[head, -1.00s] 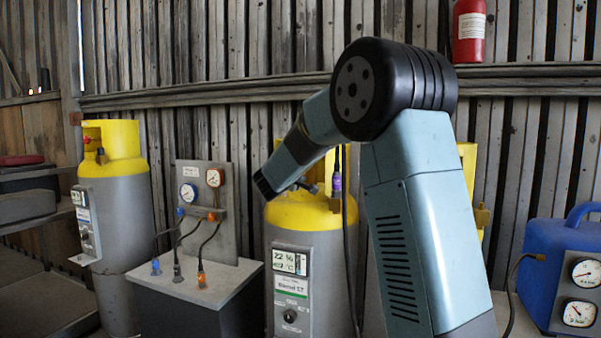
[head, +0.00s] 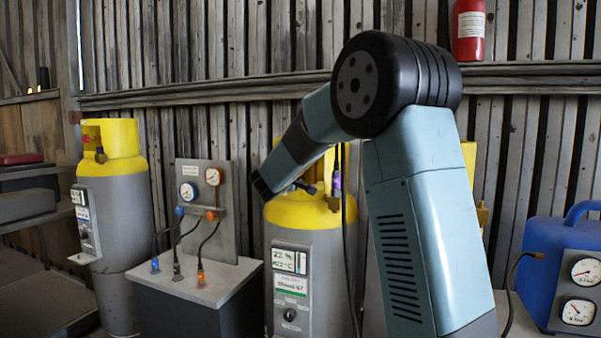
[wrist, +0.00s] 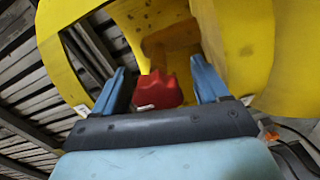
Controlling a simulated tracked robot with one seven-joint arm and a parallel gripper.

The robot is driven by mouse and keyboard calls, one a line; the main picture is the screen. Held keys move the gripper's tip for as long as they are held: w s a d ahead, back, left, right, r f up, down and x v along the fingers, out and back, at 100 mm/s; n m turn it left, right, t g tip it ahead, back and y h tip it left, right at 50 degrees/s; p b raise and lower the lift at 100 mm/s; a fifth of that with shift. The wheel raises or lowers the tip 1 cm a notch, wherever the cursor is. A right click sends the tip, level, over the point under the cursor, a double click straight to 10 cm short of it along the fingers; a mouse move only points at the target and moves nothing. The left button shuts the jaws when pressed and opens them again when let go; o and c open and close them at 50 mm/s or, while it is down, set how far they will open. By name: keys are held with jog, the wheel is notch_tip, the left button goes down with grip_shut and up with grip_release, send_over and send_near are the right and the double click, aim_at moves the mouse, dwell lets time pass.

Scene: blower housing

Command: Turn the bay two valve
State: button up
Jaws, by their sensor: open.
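A red valve knob (wrist: 160,91) sits inside a yellow collar (wrist: 250,50) in the wrist view, with a brown block behind it. My gripper (wrist: 158,68) is open, with one blue finger on each side of the knob. Whether either finger touches it I cannot tell. In the head view my arm reaches down over the yellow top of the middle grey cylinder (head: 312,250), and the fingers do not show clearly there. Another grey cylinder with a yellow collar (head: 113,139) stands at left. A third yellow top (head: 468,160) is mostly hidden behind my arm. No bay number is readable.
A grey gauge panel (head: 207,225) with hoses stands on a box between the left and middle cylinders. A blue case with gauges (head: 545,260) stands at right. A hose runs up beside the middle cylinder. A fire extinguisher (head: 468,30) hangs on the slatted wall.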

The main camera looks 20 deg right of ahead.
jog(key=v, duration=1.2)
jog(key=shift+s+f, duration=0.1)
jog(key=shift+s, duration=0.1)
jog(key=s+d+f+m+g+y, duration=0.1)
jog(key=s+d+f+m+g, duration=0.2)
jog(key=s+d, duration=0.5)
jog(key=s+d+f+m+g+y, duration=0.15)
jog(key=s+d+g, duration=0.35)
jog(key=s, duration=0.7)
jog(key=s+a+f+m+y, duration=0.2)
jog(key=s+a+f+y, duration=0.1)
jog(key=s, duration=0.6)
jog(key=s+a+f+m+g+y, duration=0.1)
jog(key=s+a+f+m+y, duration=0.1)
jog(key=s, duration=0.7)
jog(key=a+f+y, duration=0.1)
jog(key=f+y, duration=0.1)
jog(key=y, duration=0.1)
jog(key=shift+s+a, duration=0.2)
jog(key=shift+s, duration=0.05)
